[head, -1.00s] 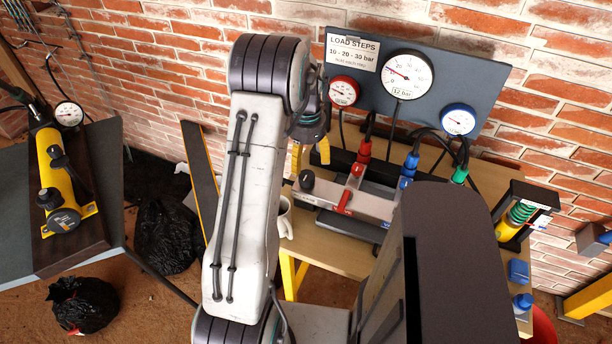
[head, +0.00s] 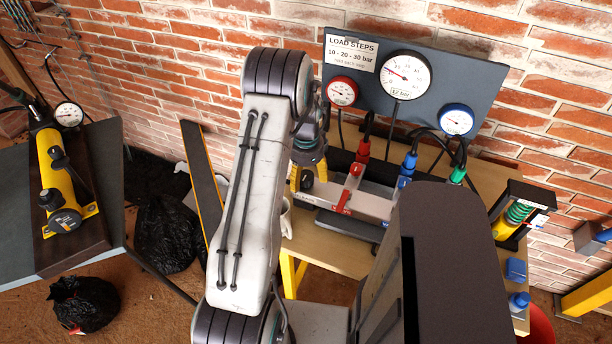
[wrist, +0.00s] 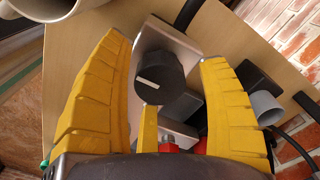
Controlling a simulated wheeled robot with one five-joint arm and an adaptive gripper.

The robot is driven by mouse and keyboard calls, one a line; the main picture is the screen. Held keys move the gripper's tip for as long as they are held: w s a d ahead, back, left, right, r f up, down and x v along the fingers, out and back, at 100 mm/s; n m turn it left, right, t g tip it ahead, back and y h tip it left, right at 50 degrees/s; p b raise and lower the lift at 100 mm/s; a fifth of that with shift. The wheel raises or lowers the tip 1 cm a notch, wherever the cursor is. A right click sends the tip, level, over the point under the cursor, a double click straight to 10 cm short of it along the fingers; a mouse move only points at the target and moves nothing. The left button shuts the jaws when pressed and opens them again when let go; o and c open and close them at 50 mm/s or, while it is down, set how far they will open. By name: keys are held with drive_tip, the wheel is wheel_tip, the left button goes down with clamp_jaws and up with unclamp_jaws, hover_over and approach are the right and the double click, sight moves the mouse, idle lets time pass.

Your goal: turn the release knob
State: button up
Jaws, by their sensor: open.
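A round black knob with a white pointer line (wrist: 160,78) stands on a pale metal block (wrist: 165,42) in the wrist view. It shows between the spread yellow fingers of my gripper (wrist: 165,54), with no clear contact. In the head view the black knob (head: 307,181) is at the left end of the grey valve block (head: 372,205) on the bench. My gripper (head: 308,172) is open and empty, close to that end of the block. My arm hides part of this area.
Red and blue hose fittings (head: 363,150) rise behind the block, below a gauge panel (head: 455,75). The middle gauge (head: 405,75) has a 12 bar label. A yellow pump (head: 62,175) is on the left table.

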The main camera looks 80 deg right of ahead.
drive_tip(key=shift+o, duration=0.2)
drive_tip(key=c, duration=1.2)
drive_tip(key=shift+c, duration=0.2)
drive_tip(key=shift+f+n+b, duration=0.1)
drive_tip(key=shift+n+b, duration=0.2)
drive_tip(key=n+b, duration=0.1)
drive_tip(key=n, duration=0.1)
drive_tip(key=shift+f+n+b, duration=0.1)
drive_tip(key=shift+n+b, duration=0.3)
drive_tip(key=n+b, duration=0.2)
drive_tip(key=n, duration=0.3)
drive_tip(key=n+b, duration=0.1)
drive_tip(key=n, duration=0.4)
drive_tip(key=shift+b, duration=0.3)
drive_tip(key=shift+a+n+b, duration=0.1)
drive_tip(key=shift+n+b, duration=0.35)
drive_tip(key=shift+n, duration=1.75)
